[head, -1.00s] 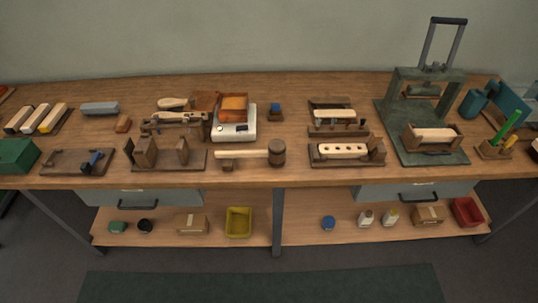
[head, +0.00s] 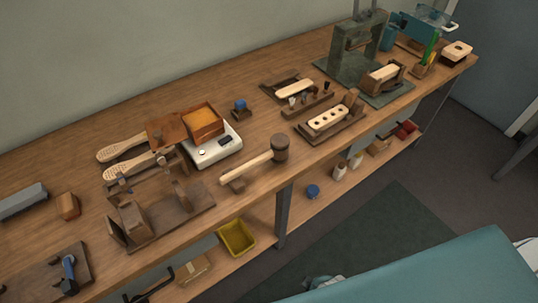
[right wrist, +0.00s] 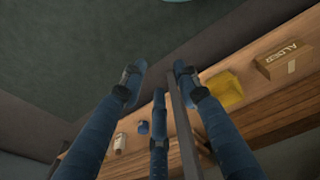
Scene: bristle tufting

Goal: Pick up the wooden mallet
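The wooden mallet (head: 250,167) lies near the front edge of the workbench in the head view. Its dark round head (head: 279,148) is at the right and its pale handle points left and toward the front. My left gripper is in neither view.
A white scale (head: 215,150) with an orange-filled wooden box stands behind the mallet. A wooden jig (head: 165,218) is to its left, and a drilled block in a holder (head: 330,120) to its right. A yellow bin (head: 237,237) sits on the lower shelf.

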